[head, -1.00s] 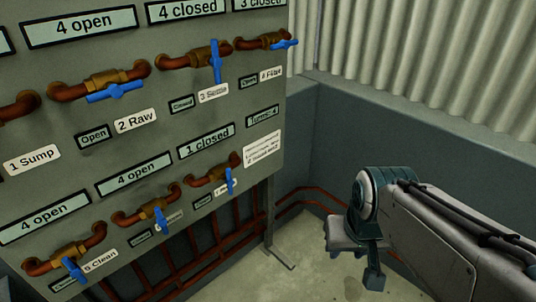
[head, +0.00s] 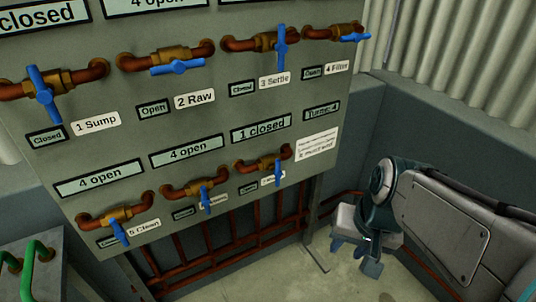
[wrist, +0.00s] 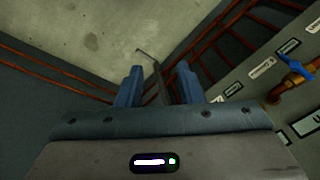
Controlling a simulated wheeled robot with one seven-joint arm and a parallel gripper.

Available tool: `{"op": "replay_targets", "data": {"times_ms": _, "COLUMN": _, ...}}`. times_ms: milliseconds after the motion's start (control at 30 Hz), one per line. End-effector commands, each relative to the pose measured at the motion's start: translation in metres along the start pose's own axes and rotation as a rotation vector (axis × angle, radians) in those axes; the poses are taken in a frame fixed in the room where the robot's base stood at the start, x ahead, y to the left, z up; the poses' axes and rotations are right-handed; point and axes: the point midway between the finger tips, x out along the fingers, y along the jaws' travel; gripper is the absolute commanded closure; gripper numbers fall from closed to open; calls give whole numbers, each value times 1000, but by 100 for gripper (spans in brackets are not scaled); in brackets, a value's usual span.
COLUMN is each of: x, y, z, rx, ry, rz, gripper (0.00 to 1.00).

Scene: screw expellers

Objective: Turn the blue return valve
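Several blue-handled valves sit on brown pipes on a grey panel. In the head view, the upper row has valves labelled 1 Sump (head: 43,94), 2 Raw (head: 178,67), 3 Settle (head: 281,48) and 4 Filter (head: 354,37). The Sump and Settle handles stand across their pipes; the Raw and Filter handles lie along theirs. The lower row has 5 Clean (head: 119,231), a middle valve (head: 205,199) and a right valve (head: 279,172), all with handles across. I cannot read which label says return. My gripper (head: 353,256) is right of the panel, apart from all valves; its fingers (wrist: 159,86) are spread and empty.
A grey cabinet with green handles (head: 38,255) stands at lower left. Brown pipes (head: 255,235) and a panel leg (head: 311,225) lie below the panel. A low dark wall (head: 345,130) is behind my arm. Bare floor (head: 290,275) shows between the panel and my gripper.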

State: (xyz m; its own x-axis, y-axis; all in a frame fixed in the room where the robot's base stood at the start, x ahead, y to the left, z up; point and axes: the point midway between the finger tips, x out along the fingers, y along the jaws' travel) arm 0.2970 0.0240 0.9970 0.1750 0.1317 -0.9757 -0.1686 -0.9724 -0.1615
Motion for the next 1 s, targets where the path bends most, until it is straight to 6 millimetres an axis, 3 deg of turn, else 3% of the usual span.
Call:
{"op": "replay_targets", "data": {"times_ms": 33, "x": 23, "y": -6, "z": 2, "rx": 87, "ry": -46, "rz": -54, "gripper": 66}}
{"op": "replay_targets", "data": {"times_ms": 267, "x": 78, "y": -62, "z": -12, "rx": 565, "ry": -280, "rz": -377, "gripper": 66}}
{"op": "replay_targets", "data": {"times_ms": 367, "x": 94, "y": -84, "z": -29, "rx": 771, "ry": -384, "rz": -520, "gripper": 66}}
{"op": "replay_targets", "data": {"times_ms": 500, "x": 114, "y": -104, "z": -67, "rx": 1059, "ry": -523, "rz": -729, "gripper": 66}}
{"op": "replay_targets", "data": {"times_ms": 633, "x": 130, "y": -109, "z": -113, "rx": 1313, "ry": -643, "rz": -932, "gripper": 66}}
{"op": "replay_targets", "data": {"times_ms": 800, "x": 145, "y": -95, "z": -169, "rx": 1571, "ry": -760, "rz": -1170, "gripper": 66}}
{"op": "replay_targets", "data": {"times_ms": 1000, "x": 154, "y": -76, "z": -206, "rx": 1726, "ry": -825, "rz": -1340, "gripper": 66}}
